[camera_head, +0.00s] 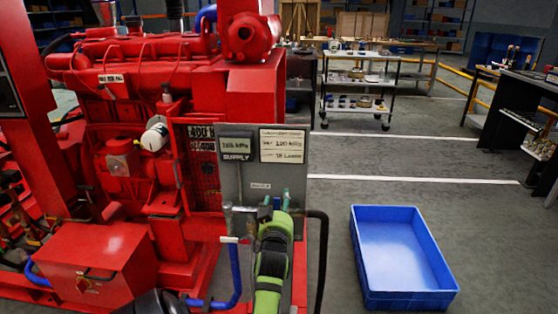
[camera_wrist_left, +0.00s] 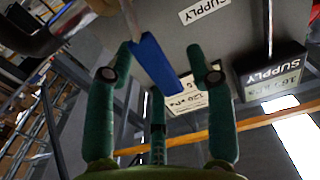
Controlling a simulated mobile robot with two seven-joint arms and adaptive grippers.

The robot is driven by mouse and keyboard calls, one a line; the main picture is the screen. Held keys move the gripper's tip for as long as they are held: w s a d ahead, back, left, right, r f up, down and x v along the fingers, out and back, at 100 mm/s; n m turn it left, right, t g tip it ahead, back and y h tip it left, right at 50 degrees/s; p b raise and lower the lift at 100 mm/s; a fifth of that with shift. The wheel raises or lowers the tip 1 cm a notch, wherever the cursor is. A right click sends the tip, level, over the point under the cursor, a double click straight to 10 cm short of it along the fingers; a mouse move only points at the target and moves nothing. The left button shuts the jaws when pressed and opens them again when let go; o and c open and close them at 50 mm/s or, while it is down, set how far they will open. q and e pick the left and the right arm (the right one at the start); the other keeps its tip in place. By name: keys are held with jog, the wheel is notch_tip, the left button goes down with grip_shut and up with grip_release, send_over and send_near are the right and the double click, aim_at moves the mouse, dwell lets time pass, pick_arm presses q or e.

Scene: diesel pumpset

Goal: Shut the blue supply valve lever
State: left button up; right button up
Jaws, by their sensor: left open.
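The blue supply valve lever (camera_wrist_left: 160,64) shows in the left wrist view as a flat blue handle. It lies slantwise between the spread green fingers of my left gripper (camera_wrist_left: 161,88), with gaps on both sides. In the head view my left gripper (camera_head: 281,201) is in front of the lower part of the grey panel (camera_head: 232,184), by the pipework, and the lever is hidden there or cannot be made out. The panel carries a dark gauge box marked SUPPLY (camera_head: 236,149) and a white label plate (camera_head: 284,146). My right gripper is not in view.
The red diesel pumpset (camera_head: 140,70) fills the left side. A blue hose (camera_head: 236,270) runs below the panel, and a black hose (camera_head: 322,262) hangs to its right. A blue crate (camera_head: 363,262) stands on the floor at right. A trolley (camera_head: 357,88) stands behind; floor between is clear.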

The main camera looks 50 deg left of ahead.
pick_arm(q)
notch_tip(320, 180, up, 10)
jog(key=shift+f, duration=0.1)
